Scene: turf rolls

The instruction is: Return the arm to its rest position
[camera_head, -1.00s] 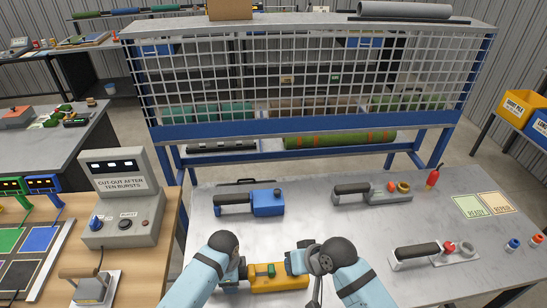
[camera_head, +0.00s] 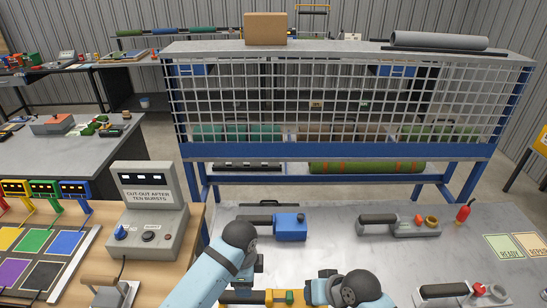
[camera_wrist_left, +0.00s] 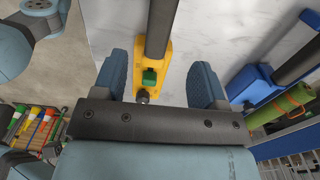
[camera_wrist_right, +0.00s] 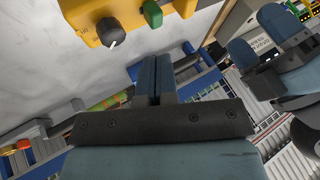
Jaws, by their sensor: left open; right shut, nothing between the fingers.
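A yellow tool with a dark handle (camera_head: 258,298) lies on the grey bench (camera_head: 340,258) at the bottom of the head view, partly cut off. My left gripper (camera_wrist_left: 160,84) is open; in the left wrist view the yellow tool's body (camera_wrist_left: 160,62) and green button show between and beyond its fingers. I cannot tell whether they touch it. My right gripper (camera_wrist_right: 157,78) is shut and empty, its fingers together. In the right wrist view the yellow tool's body (camera_wrist_right: 98,18), with a dark dial and green button, is beside the fingertips. Both arms reach over the front of the bench.
A blue tool (camera_head: 290,228) and a grey tool (camera_head: 405,228) lie farther back on the bench. Another dark-handled tool (camera_head: 485,296) is at the right. A control box (camera_head: 148,245) stands on the wooden table at left. A mesh-fronted rack (camera_head: 340,153) stands behind the bench.

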